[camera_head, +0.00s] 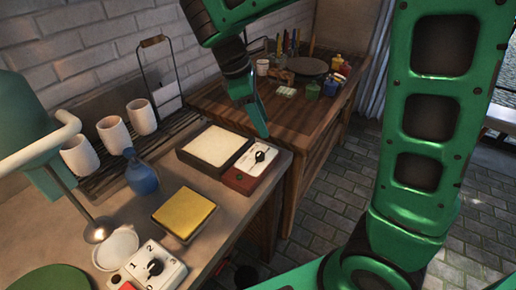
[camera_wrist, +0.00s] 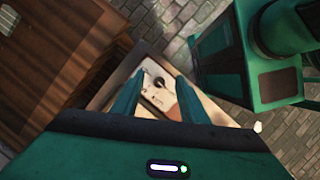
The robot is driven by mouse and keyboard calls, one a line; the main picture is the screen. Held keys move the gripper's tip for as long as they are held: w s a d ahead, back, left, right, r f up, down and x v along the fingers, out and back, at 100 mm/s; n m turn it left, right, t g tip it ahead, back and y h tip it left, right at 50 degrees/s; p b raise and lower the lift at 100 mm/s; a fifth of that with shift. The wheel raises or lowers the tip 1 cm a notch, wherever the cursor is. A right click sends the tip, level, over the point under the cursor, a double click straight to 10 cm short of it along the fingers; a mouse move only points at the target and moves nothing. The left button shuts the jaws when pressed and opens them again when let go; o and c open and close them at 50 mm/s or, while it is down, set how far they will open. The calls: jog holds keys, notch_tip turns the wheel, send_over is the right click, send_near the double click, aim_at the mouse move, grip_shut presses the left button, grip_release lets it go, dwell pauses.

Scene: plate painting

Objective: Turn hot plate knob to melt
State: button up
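The hot plate (camera_head: 212,146) has a pale square top in a dark frame and lies near the back end of the counter. Beside it is a white-topped control panel (camera_head: 240,178) with a reddish-brown base. Its black knob (camera_head: 259,156) sits on the panel's face. My gripper (camera_head: 264,134) is above the panel, pointing down at it. In the wrist view, the two green fingers (camera_wrist: 163,88) are apart and empty. The knob (camera_wrist: 159,83) shows between them, apart from both fingers. The panel's markings are too small to read.
A second white box (camera_head: 176,273) with a black dial stands at the front of the counter, near a yellow sponge-like block (camera_head: 184,213) and a blue bottle (camera_head: 141,174). White cups (camera_head: 141,116) stand on a rack behind. A wooden table (camera_head: 300,118) holds pots and brushes.

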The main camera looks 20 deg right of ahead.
jog(key=n, duration=0.2)
send_near(260, 152)
jog(key=v, duration=0.3)
jog(key=shift+n+h, duration=0.3)
jog(key=x, duration=0.7)
jog(key=a+x, duration=0.1)
jog(key=x, duration=0.3)
jog(key=shift+s+f, duration=0.25)
grip_shut()
jog(key=shift+d, duration=0.35)
jog(key=shift+w+a+r, duration=0.1)
jog(key=shift+a, duration=0.15)
